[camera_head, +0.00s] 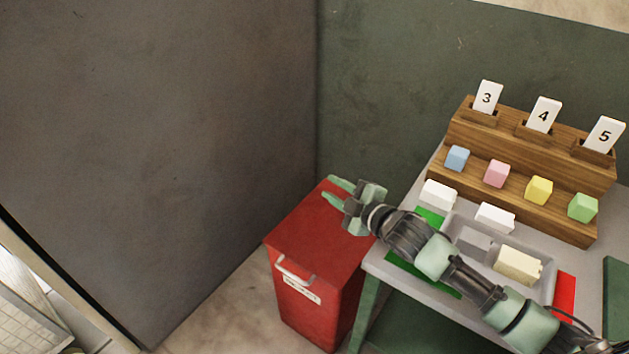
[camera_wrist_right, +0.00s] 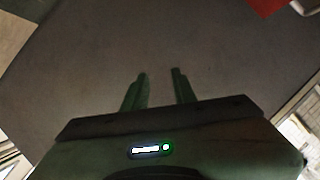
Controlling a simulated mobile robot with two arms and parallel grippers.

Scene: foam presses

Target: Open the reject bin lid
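The red reject bin (camera_head: 302,305) stands on the floor left of the table. Its flat red lid (camera_head: 312,235) looks closed. A pale bar handle (camera_head: 293,272) is at the front, just above a white label whose text is too small to read. My right gripper (camera_head: 330,190) appears over the far part of the lid in the head view, away from the handle. In the right wrist view its fingers (camera_wrist_right: 161,75) are apart with nothing between them. A red corner, likely the bin (camera_wrist_right: 264,6), shows at the top right there. My left gripper is not in view.
The grey table (camera_head: 390,262) holds a wooden rack (camera_head: 520,148) with numbered cards and coloured blocks. White blocks, a tray with a cream block (camera_head: 518,265), and green and red mats are in front. My right arm passes over them. Dark walls stand behind the bin.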

